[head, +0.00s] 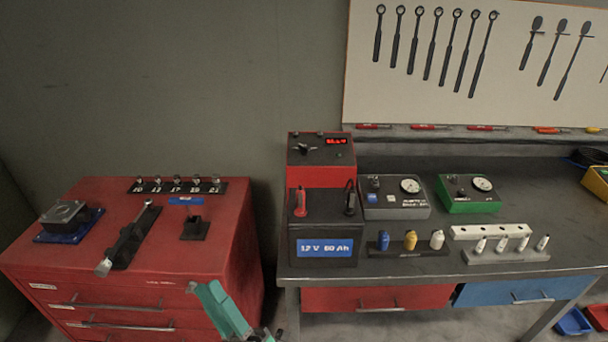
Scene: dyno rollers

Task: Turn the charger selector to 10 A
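The charger (320,175) is a red box at the back left of the workbench, behind the battery. Its sloping top panel carries a lit red display (336,141), too small to read. The selector (305,149) is a dark knob with light bar-like ends on the left of that panel; its setting cannot be read. My gripper (268,335) appears as dark parts at the bottom edge, partly cut off, well below and apart from the charger. Its fingers are not clear.
The red cabinet (95,225) at left holds tools and sockets. Small bottles line the bench front.

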